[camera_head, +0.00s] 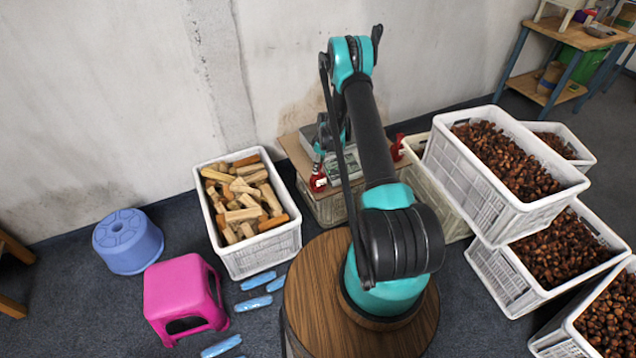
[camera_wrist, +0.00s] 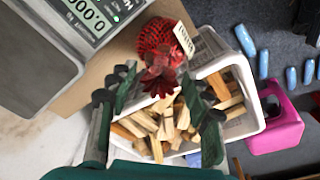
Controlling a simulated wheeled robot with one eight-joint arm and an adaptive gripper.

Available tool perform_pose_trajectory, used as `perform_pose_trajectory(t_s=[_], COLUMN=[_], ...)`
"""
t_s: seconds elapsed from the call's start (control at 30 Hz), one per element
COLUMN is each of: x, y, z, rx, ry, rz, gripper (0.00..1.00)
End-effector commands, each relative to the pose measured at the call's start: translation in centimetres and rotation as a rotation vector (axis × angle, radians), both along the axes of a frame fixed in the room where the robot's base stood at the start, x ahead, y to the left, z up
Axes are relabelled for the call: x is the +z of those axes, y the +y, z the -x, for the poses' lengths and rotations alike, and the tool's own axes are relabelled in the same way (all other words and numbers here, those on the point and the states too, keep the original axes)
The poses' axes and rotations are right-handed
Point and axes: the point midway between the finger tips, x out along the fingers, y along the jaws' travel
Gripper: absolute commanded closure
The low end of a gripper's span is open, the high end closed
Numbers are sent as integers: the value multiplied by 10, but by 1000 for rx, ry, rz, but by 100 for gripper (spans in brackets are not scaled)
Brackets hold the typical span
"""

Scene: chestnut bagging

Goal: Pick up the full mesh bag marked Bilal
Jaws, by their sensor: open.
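A full red mesh bag (camera_wrist: 157,36) with a gathered red top stands on a brown board beside the scale in the wrist view. Its pale tag (camera_wrist: 183,40) carries turned lettering that looks like Bilal, though it is small. In the head view, a red bag (camera_head: 318,179) shows at the left front of the scale, close to my gripper (camera_head: 325,152). In the wrist view, my gripper (camera_wrist: 160,84) is open, its two fingers apart on either side of the bag's gathered top. Nothing is clearly held.
The scale (camera_wrist: 88,14) reads zero beside the bag. Another red bag (camera_head: 398,147) stands right of the scale. A white crate of wood blocks (camera_head: 262,262) is at the left, with a pink stool (camera_head: 180,290) nearby. Chestnut crates (camera_head: 470,190) are stacked at the right.

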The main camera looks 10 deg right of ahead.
Motion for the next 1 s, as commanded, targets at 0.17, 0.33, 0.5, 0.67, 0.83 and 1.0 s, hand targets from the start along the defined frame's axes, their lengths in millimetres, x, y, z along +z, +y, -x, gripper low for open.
perform_pose_trajectory(t_s=[0.17,0.33,0.5,0.67,0.83,1.0], x=[-20,-24,-23,-23,-23,-23], y=[3,3,3,3,3,3], z=[-1,-1,-1,-2,-2,-1], rx=[0,0,0,0,0,0], ry=[0,0,0,0,0,0], rz=[0,0,0,0,0,0], gripper=[51,51,56,76,97,100])
